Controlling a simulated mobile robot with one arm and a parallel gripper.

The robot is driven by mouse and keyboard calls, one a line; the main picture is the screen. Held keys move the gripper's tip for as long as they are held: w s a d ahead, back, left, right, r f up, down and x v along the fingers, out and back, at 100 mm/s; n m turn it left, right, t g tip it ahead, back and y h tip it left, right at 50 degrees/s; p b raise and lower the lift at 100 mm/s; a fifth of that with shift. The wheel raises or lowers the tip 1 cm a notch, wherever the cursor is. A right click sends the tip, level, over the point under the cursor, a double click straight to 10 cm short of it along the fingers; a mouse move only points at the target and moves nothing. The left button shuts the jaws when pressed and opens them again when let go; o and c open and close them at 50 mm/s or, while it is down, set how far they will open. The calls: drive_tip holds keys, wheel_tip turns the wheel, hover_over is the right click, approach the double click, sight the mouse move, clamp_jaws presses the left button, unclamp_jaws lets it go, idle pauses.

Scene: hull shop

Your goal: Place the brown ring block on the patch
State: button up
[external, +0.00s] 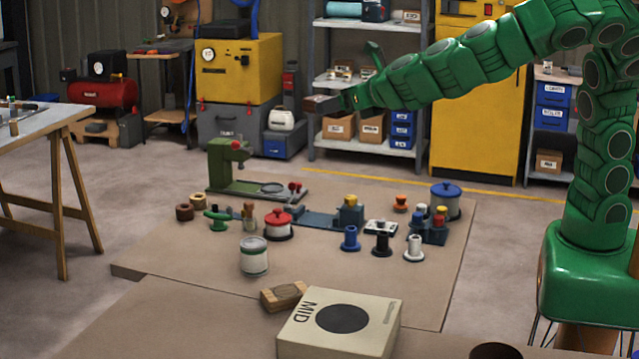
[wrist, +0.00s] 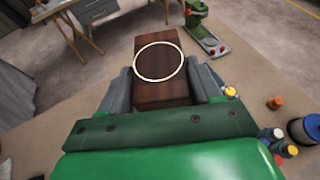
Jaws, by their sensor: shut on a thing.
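My gripper (external: 335,101) is raised above the far part of the floor mat and is shut on the brown ring block (external: 317,104). In the wrist view the block (wrist: 152,95) is dark brown with a pale ring on its face, and my gripper's grey fingers (wrist: 160,92) press on its two sides. A dark round patch (external: 342,318) lies on top of a cream box (external: 298,339) marked MID, at the front of the external view. The block is well away from this patch. The patch does not show in the wrist view.
A light wood block (external: 284,296) lies beside the cream box. A grey can (external: 254,257), a red-lidded pot (external: 278,224), a green press (external: 228,170), a blue-lidded pot (external: 446,201) and several spools stand on the mat (external: 180,252). Shelving (external: 355,148) stands behind.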

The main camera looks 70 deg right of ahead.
drive_tip(key=shift+s+a, duration=3.95)
drive_tip(key=shift+s, duration=1.55)
wheel_tip(320, 180, down, 36)
drive_tip(key=shift+f, duration=0.25)
drive_tip(key=shift+f, duration=0.1)
drive_tip(key=o, duration=1.1)
drive_tip(key=shift+s, duration=0.15)
drive_tip(key=shift+v, duration=5.95)
drive_tip(key=shift+a, duration=0.15)
